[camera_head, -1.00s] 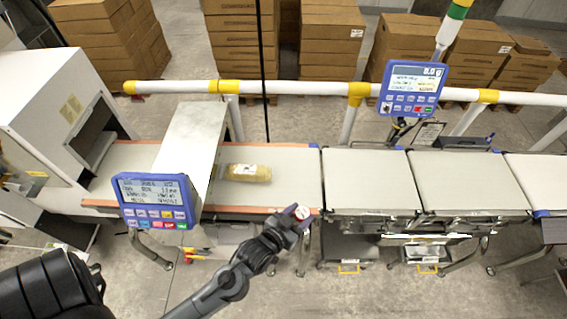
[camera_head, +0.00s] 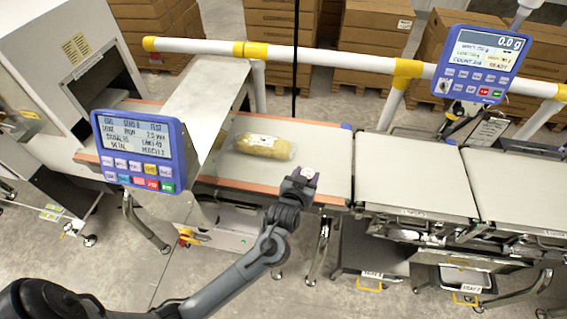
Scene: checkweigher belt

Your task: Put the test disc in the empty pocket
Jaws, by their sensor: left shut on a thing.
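My left gripper (camera_head: 303,177) is at the near edge of the orange-edged belt, to the right of the wrapped pack. It is shut on a small pale thing (camera_head: 309,173), which looks like the test disc; only a bit of it shows between the dark fingers. I cannot make out the empty pocket in this view. My right gripper is not in view.
A yellowish wrapped pack (camera_head: 262,145) lies on the belt (camera_head: 325,150) beside the metal tunnel. A blue display panel (camera_head: 140,150) stands at the left, another (camera_head: 480,65) at the upper right. Grey belts (camera_head: 402,185) continue right. A white and yellow rail (camera_head: 330,60) runs behind.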

